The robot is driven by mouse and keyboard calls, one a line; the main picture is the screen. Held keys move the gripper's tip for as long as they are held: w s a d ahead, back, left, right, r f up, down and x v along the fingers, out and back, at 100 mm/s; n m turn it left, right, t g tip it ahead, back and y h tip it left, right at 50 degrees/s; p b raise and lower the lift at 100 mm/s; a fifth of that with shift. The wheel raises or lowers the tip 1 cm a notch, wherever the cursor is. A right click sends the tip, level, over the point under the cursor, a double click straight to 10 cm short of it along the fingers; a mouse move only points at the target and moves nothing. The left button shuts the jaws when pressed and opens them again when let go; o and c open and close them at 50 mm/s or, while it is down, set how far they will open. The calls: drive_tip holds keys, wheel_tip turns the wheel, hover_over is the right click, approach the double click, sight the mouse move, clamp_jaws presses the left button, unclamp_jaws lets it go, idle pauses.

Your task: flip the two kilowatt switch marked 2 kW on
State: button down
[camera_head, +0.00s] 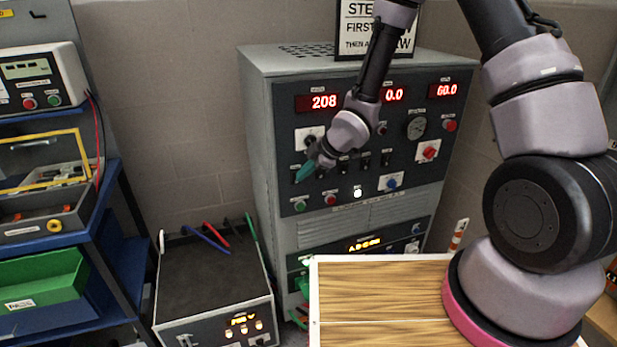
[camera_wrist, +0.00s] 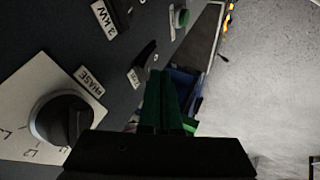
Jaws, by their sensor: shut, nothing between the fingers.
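The grey load cabinet (camera_head: 262,150) stands at the middle, its dark front panel carrying a row of black toggle switches (camera_head: 365,160). In the wrist view the label marked 2 kW (camera_wrist: 103,19) is at the top left, beside a black toggle (camera_wrist: 122,10) cut by the frame edge. A nearer black toggle (camera_wrist: 146,56) has a small label (camera_wrist: 133,78) that I cannot read clearly. My gripper (camera_head: 304,172) is at the left end of the switch row; its green fingers (camera_wrist: 163,88) are shut and empty, close to the nearer toggle. I cannot tell whether they touch it.
A phase knob (camera_wrist: 62,118) on a white plate lies left of the fingers in the wrist view. Red displays (camera_head: 324,102) glow above the switches. A wooden-topped surface (camera_head: 385,290) is in front of the cabinet; a low dark-topped unit (camera_head: 210,275) stands left.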

drive_tip(key=shift+w+a, duration=0.1)
drive_tip(key=shift+w, duration=0.15)
drive_tip(key=shift+w+a+r, duration=0.1)
drive_tip(key=shift+w+r, duration=0.05)
drive_tip(key=shift+w, duration=0.1)
drive_tip(key=shift+r, duration=0.1)
drive_tip(key=shift+r, duration=0.7)
drive_tip(key=shift+s, duration=0.1)
